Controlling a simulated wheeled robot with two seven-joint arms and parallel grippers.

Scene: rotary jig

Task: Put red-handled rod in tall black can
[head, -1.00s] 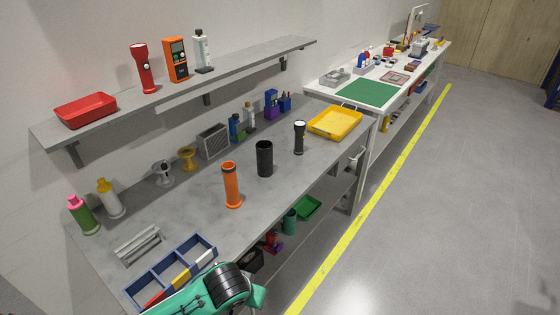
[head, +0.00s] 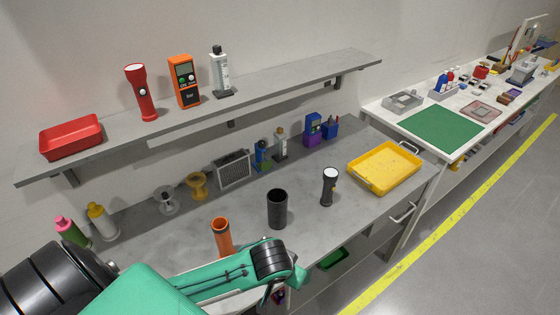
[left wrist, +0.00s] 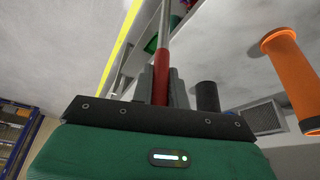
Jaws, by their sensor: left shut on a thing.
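The tall black can (head: 277,208) stands upright on the grey bench, between an orange tube and a black torch. A dark cylinder (left wrist: 207,97), which looks like this can, shows right of my fingers in the left wrist view. My left gripper (left wrist: 161,85) is shut on the red handle of the rod (left wrist: 161,68). The rod's grey shaft extends away from the fingers. In the head view my left arm reaches across the bench's front, and the gripper and rod are mostly hidden or out of frame. My right gripper is not in view.
The orange tube (head: 222,237) stands close left of the can, just behind my left arm. The black torch (head: 329,187) stands to its right, and a yellow tray (head: 385,168) lies further right. A shelf (head: 240,86) runs above the bench's back.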

